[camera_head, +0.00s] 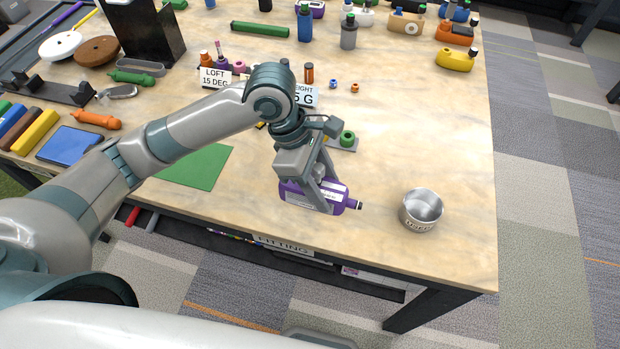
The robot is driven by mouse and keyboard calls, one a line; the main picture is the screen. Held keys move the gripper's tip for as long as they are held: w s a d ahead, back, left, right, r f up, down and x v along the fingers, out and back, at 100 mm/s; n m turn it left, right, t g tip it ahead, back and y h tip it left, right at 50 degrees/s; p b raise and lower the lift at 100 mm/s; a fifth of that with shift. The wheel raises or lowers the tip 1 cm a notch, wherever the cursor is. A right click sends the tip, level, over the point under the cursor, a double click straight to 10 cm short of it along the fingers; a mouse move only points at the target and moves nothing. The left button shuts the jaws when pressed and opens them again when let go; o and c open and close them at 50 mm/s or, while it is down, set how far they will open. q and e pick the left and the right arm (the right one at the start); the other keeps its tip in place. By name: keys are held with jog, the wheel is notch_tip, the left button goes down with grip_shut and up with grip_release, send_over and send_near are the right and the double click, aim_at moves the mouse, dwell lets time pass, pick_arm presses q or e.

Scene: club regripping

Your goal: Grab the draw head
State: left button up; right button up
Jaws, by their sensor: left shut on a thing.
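The fingers cover part of the bottle. It lies on its side, at or just above the tabletop; I cannot tell which. I cannot pick out a draw head for sure; no readable label names one. My right gripper is not in view.
A metal cup (421,210) stands right of the bottle, near the table's (450,150) right edge. A green mat (197,167) lies to the left. Bottles and coloured parts crowd the back.

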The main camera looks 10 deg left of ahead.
aim_at(335, 202)
pick_arm(q)
jog(key=shift+s+d+r, duration=1.1)
jog(key=shift+s+d, duration=0.15)
jog(key=shift+d, duration=0.15)
